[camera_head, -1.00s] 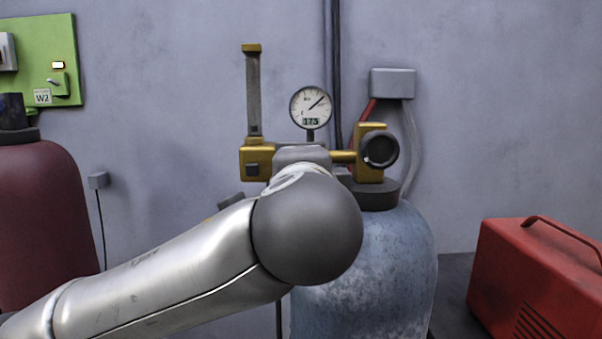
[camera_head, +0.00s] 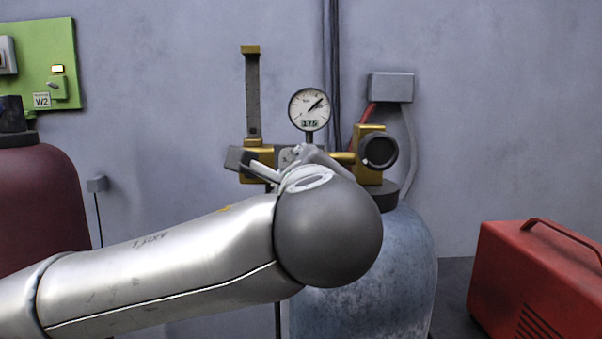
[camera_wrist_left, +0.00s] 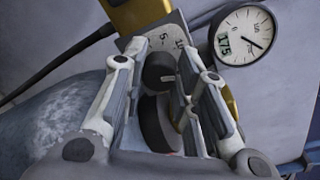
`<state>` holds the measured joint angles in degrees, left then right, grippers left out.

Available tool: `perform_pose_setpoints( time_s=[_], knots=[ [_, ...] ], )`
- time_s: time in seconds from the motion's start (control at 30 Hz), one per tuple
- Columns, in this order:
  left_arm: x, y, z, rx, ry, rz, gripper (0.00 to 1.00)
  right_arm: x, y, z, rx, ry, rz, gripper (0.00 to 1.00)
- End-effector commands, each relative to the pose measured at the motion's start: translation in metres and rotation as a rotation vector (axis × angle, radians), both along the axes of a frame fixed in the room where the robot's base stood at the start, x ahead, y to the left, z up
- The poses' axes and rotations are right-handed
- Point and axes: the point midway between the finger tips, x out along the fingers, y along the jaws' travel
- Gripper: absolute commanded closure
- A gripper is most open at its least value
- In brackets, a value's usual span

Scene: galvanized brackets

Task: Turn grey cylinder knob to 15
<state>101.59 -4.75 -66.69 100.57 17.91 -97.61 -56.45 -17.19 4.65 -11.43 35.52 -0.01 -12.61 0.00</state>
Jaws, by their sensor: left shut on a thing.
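The grey-blue cylinder (camera_head: 395,270) stands by the wall with a brass regulator on top. In the left wrist view a dark knob (camera_wrist_left: 160,76) with a light pointer mark sits before a pale scale plate (camera_wrist_left: 165,45) showing 5 and 10. My left gripper (camera_wrist_left: 167,60) is shut on this knob, a finger on either side; the exact pointer reading is unclear. In the head view my left gripper (camera_head: 265,162) is in front of the regulator, partly hidden by my wrist. The pressure gauge (camera_head: 309,108) shows 175, also in the left wrist view (camera_wrist_left: 243,36). My right gripper is not in view.
A black round handwheel (camera_head: 379,151) is at the regulator's right. A brass-ended flow tube (camera_head: 252,95) rises at its left. A dark red cylinder (camera_head: 40,215) stands left, a red machine (camera_head: 535,285) right. A grey wall box (camera_head: 390,87) hangs behind.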

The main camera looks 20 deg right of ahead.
Motion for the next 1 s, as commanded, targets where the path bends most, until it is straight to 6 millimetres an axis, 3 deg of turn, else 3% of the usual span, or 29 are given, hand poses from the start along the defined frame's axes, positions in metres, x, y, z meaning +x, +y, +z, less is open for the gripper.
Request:
perform_pose_setpoints(
  time_s=[0.53, 0.57, 0.7, 1.0],
  knots=[
    [-0.0002, -0.0008, -0.0029, 0.029, -0.002, -0.002, 0.97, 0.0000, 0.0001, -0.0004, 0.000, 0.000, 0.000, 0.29],
    [-0.0002, -0.0008, -0.0029, 0.029, -0.002, -0.002, 0.72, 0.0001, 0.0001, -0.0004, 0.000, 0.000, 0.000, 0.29],
    [-0.0001, -0.0007, -0.0024, 0.028, -0.003, -0.002, 0.54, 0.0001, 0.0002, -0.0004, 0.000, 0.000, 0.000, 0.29],
    [-0.0002, -0.0003, -0.0010, 0.025, -0.005, -0.001, 0.51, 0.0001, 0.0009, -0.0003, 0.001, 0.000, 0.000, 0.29]
  ],
)
